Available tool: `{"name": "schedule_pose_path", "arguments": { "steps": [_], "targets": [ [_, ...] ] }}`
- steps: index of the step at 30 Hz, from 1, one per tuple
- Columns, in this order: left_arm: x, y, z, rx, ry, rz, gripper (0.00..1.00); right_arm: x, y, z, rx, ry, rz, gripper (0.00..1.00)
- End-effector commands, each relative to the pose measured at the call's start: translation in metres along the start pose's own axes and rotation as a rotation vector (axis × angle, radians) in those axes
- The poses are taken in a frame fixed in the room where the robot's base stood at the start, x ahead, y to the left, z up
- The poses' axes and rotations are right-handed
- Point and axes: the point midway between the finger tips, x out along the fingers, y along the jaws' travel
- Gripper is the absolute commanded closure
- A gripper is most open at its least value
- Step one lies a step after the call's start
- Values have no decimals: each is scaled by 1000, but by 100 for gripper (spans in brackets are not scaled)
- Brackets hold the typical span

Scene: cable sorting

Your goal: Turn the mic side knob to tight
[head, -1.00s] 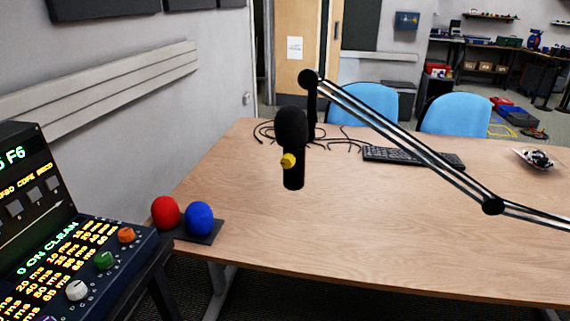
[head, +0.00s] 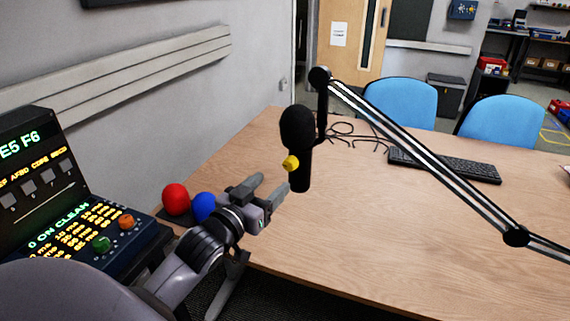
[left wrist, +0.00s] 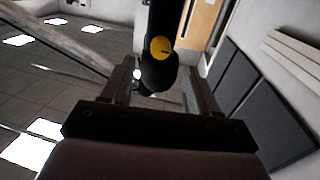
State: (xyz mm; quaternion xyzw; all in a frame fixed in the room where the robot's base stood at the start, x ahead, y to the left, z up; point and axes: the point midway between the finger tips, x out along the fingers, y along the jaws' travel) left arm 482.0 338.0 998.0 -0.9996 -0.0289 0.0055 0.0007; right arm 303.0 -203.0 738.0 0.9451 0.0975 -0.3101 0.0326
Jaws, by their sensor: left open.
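The black microphone (head: 297,130) hangs upright from the boom arm above the table. Its yellow side knob (head: 290,163) sits on the lower body and faces my left arm. My left gripper (head: 275,187) is open and empty, just left of and a little below the knob, apart from it. In the left wrist view, the knob (left wrist: 161,49) shows a dark mark on its face and lies beyond the two open fingers (left wrist: 158,88), with the microphone (left wrist: 157,76) behind it. My right gripper is not in view.
The boom arm (head: 430,160) slants down to the right over the wooden table (head: 380,235). Red (head: 176,199) and blue (head: 203,207) foam balls stand behind my left gripper. A control console (head: 75,235) is at the left. A keyboard (head: 445,166) lies at the back right.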

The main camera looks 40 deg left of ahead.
Motion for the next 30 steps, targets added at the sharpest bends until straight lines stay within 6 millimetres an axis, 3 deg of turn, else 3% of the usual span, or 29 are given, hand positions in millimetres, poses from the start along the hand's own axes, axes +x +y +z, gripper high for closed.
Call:
{"name": "schedule_pose_path", "arguments": {
  "steps": [3, 18, 30],
  "targets": [
    [9, -3, -8, -3, 16, -4, 40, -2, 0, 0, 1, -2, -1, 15],
    [66, -2, -7, -2, 12, -2, 40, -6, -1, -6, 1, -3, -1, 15],
    [72, -2, -6, -1, 11, -1, 40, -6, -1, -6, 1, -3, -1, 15]
  ]
}}
